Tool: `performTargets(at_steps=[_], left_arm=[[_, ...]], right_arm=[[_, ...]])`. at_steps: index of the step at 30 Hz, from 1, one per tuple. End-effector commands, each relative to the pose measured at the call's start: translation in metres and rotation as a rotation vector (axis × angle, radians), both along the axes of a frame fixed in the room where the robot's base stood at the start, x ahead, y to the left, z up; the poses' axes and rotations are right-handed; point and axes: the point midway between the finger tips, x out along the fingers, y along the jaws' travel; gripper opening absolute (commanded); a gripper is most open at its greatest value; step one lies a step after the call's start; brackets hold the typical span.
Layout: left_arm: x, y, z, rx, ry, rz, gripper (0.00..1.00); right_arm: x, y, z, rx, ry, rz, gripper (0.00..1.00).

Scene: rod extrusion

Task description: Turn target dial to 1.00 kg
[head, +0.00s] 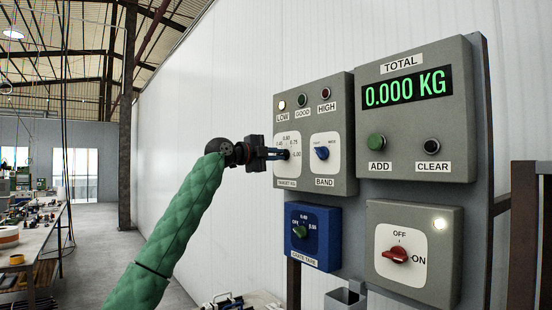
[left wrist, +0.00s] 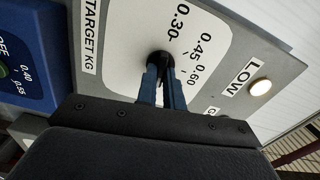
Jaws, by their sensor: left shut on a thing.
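The target dial (left wrist: 159,58) sits on a white plate labelled TARGET KG (head: 286,183) on the grey box at the upper left of the panel. My left gripper (head: 280,154) reaches it from the left and is shut on its knob. In the left wrist view the two blue fingers (left wrist: 162,88) close around the dark knob. My right gripper is not in view.
Close right of the target dial is the blue BAND knob (head: 322,152). Below are the blue crate tare box (head: 316,236) and a red OFF/ON switch (head: 395,255), its lamp lit. The total display (head: 405,89) reads 0.000 KG. The LOW lamp (head: 282,105) looks lit.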

Motion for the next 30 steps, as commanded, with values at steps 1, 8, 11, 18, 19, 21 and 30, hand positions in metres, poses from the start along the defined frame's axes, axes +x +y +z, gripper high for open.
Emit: performTargets(at_steps=[1,8,11,18,19,21,30], left_arm=[[-0.0001,-0.0001,-0.0012,0.015,-0.019,0.0,0.0],[0.0001,-0.0004,-0.0024,0.067,-0.089,-0.001,0.0],[0.0002,-0.0003,-0.0026,0.078,-0.104,-0.001,0.0],[0.0003,-0.0006,-0.0032,0.088,-0.116,-0.001,0.0],[0.0003,-0.0006,-0.0033,0.088,-0.116,-0.001,0.0],[0.0003,-0.0007,-0.0035,0.088,-0.115,-0.001,0.0],[0.0002,-0.0007,-0.0033,0.087,-0.115,-0.001,0.31]], right_arm=[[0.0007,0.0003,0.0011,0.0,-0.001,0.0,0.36],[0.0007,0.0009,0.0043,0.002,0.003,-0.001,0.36],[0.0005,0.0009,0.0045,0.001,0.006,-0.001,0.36],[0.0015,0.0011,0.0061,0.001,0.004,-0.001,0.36],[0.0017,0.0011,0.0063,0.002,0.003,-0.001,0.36],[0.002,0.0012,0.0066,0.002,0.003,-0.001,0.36],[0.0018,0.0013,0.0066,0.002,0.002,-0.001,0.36]])
